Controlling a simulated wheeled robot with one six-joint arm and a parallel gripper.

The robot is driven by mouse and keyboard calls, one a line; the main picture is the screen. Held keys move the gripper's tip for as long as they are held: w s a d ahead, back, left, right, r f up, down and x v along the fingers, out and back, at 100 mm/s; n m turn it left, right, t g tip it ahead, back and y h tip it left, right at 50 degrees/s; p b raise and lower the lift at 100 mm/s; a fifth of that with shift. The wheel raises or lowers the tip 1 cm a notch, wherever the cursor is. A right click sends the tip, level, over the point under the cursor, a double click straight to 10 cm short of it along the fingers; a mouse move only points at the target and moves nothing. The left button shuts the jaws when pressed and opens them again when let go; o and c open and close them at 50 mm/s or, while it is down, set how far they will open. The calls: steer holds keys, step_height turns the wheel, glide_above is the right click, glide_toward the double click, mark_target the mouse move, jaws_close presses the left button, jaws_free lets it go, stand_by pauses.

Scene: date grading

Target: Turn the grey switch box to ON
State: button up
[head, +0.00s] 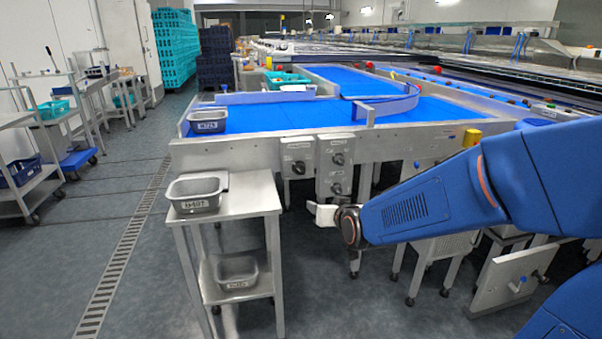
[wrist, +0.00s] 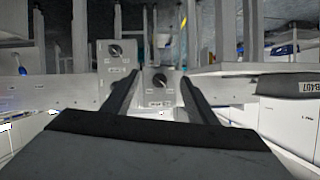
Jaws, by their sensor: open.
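Grey switch boxes with dark rotary knobs are fixed to the front of the blue conveyor's frame. In the head view, a left box (head: 298,158) has one knob, and beside it a taller grey panel (head: 336,168) has two knobs, one above the other. My gripper (head: 322,214) is just below and in front of them. In the wrist view, my gripper (wrist: 157,76) is open and empty, its dark fingers on either side of one grey box (wrist: 158,94) and its knob, apart from it. Another box (wrist: 113,64) is up and left. The knob settings are too small to read.
A steel stand (head: 245,195) with a grey tub (head: 196,194) on top is left of my gripper; another tub (head: 236,271) is on its lower shelf. A tub (head: 208,121) sits on the blue belt (head: 290,117). The floor left of the stand is clear.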

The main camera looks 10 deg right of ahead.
steer(key=w+a+t, duration=0.1)
steer(key=w+t, duration=0.2)
steer(key=w, duration=0.3)
steer(key=m+t+h, duration=0.1)
glide_toward(301, 171)
steer(key=w, duration=1)
steer(key=shift+f, duration=0.25)
steer(key=c, duration=1.1)
steer(key=shift+o, duration=0.2)
